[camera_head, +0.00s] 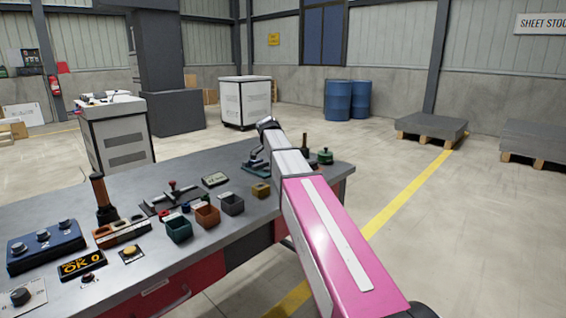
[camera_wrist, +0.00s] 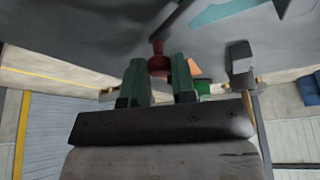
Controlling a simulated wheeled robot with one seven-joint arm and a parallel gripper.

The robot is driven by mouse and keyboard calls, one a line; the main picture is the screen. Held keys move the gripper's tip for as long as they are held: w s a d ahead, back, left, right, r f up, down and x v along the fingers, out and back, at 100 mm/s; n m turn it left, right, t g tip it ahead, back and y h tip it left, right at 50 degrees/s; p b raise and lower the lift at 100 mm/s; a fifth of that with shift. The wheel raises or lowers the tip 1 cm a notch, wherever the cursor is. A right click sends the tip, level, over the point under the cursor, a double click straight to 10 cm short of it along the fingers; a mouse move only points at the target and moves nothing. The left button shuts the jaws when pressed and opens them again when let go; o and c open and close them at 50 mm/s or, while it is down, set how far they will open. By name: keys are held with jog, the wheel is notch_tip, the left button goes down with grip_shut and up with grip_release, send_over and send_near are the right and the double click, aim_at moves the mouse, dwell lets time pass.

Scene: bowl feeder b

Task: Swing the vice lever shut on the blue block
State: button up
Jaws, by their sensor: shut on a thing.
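In the wrist view my gripper (camera_wrist: 159,82) has its two green fingers on either side of a dark red knob (camera_wrist: 157,62), which appears to be the vice lever's handle. The fingers are closed on it. A teal flat piece (camera_wrist: 225,12), perhaps part of the vice, shows at the top of that view. In the head view a small blue-teal fixture (camera_head: 254,166), likely the vice, stands near the bench's far right end, partly behind my arm. My arm hides the fingers and the lever there. I cannot make out the blue block in either view.
A green round item (camera_head: 325,156) and a dark upright handle (camera_head: 304,143) stand just right of my arm. A grey-headed tool (camera_wrist: 240,62) is beside the fingers.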

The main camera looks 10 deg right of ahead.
jog(key=shift+s+a+m+g, duration=0.3)
jog(key=shift+s+m, duration=0.15)
jog(key=shift+m, duration=0.45)
jog(key=o, duration=0.9)
jog(key=shift+c, duration=0.2)
jog(key=v, duration=1)
jog(key=shift+a+r, duration=0.25)
jog(key=shift+r, duration=0.1)
